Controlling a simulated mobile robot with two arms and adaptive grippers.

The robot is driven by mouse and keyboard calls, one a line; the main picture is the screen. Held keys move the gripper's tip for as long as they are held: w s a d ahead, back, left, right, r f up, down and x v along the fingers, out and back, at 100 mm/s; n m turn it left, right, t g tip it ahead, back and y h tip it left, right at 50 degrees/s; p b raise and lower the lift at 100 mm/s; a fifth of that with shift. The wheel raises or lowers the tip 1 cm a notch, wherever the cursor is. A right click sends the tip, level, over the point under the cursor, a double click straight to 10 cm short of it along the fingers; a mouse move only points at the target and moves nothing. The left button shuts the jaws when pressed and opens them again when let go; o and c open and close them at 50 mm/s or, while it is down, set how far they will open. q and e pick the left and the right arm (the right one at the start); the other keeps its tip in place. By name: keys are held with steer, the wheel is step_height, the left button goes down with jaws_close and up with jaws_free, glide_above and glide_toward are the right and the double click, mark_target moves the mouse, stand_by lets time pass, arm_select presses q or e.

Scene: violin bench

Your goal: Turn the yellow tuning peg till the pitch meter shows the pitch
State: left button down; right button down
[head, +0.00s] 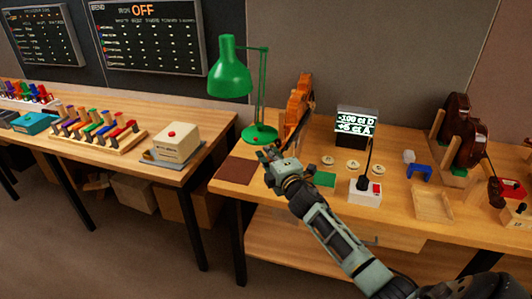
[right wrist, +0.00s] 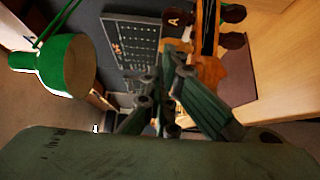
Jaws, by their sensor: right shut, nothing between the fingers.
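The orange-brown violin (head: 299,100) stands at the back of the right bench, beside the green lamp. My right gripper (head: 271,158) is just in front of it, shut and empty. In the right wrist view the shut fingers (right wrist: 166,85) are near the violin's neck (right wrist: 208,42), with dark round pegs (right wrist: 232,40) on its right. A tan knob marked "A" (right wrist: 173,18) shows on the left; I cannot tell whether it is the yellow tuning peg. The pitch meter (head: 357,125) appears to read "-100 ct D" and "+5 ct A". My left gripper is not in view.
The green lamp (head: 229,75) stands left of the violin. A dark brown mat (head: 236,170) lies at the bench's left end.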

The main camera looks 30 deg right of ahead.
steer(key=shift+d+r+n+y, duration=0.2)
steer(key=shift+d+n+y, duration=0.1)
steer(key=shift+n+y, duration=0.2)
steer(key=shift+s+d+f+n+y+p, duration=0.15)
steer(key=shift+n+y, duration=0.1)
steer(key=shift+y, duration=0.2)
steer(key=shift+s+d+r+n+y+p, duration=0.15)
steer(key=shift+n+y, duration=0.1)
steer(key=shift+y, duration=0.2)
steer(key=shift+s+f+n+y, duration=0.1)
steer(key=shift+f+n+y, duration=0.05)
steer(key=shift+n+y, duration=0.8)
steer(key=shift+d+m, duration=0.1)
steer(key=shift+m, duration=0.15)
steer(key=shift+d+b, duration=0.15)
steer(key=shift+b, duration=0.2)
steer(key=shift+s+f, duration=0.1)
